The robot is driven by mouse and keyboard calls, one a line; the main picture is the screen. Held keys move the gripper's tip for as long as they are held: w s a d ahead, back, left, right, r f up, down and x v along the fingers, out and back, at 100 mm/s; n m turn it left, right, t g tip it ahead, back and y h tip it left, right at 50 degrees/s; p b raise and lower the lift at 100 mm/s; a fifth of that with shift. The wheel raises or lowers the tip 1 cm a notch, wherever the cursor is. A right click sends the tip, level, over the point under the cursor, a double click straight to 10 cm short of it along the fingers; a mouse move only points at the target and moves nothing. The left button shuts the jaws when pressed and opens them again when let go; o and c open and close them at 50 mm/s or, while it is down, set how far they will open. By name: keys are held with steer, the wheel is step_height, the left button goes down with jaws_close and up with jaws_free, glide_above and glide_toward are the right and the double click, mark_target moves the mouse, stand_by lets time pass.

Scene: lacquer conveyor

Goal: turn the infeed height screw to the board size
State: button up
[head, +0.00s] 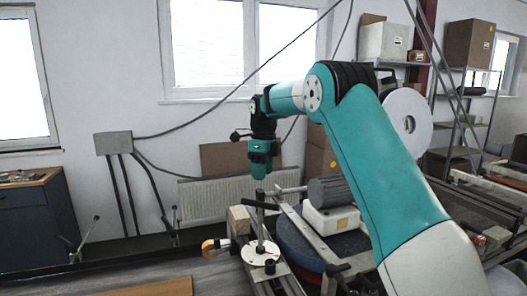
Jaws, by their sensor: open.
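A screw with a T-shaped crossbar handle (260,207) stands upright on a pale round plate (250,254) at the lower middle of the head view. It appears to be the infeed height screw. My gripper (259,177) is above the crossbar, pointing down, with nothing seen in it. It is small and dark here, and the gap between its fingers is hard to make out. It looks apart from the handle. A brown board (150,289) lies at the bottom left, partly cut off by the frame.
A grey motor (332,190) on a white housing (330,217) stands right of the screw, above a blue round part (305,247). A wooden block (239,219) and an orange-brown knob (209,246) sit left of the screw. A radiator (215,200) is behind.

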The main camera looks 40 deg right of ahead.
step_height(320, 180, up, 8)
steer(key=p, duration=0.4)
steer(key=shift+w+d, duration=0.15)
steer(key=shift+d, duration=0.1)
steer(key=s+a+f+n+y+b, duration=0.1)
steer(key=s+a+f+n+b, duration=0.15)
steer(key=s+a+n, duration=0.5)
steer(key=s+a+f+n+b, duration=0.2)
steer(key=s+a+n+b, duration=0.25)
steer(key=a+n, duration=0.55)
steer(key=s+a+f+n+y+b, duration=0.1)
steer(key=s+a+f+n+b, duration=0.2)
steer(key=s+n, duration=0.6)
steer(key=s+a+f+n+y+b, duration=0.1)
steer(key=s+a+f+n, duration=0.6)
steer(key=s, duration=0.8)
step_height(320, 180, down, 2)
steer(key=n+b, duration=0.1)
steer(key=n, duration=0.2)
steer(key=shift+s+a+f+y+b, duration=0.2)
steer(key=shift+s+y+b, duration=0.1)
steer(key=shift+b, duration=0.1)
steer(key=shift+d, duration=0.1)
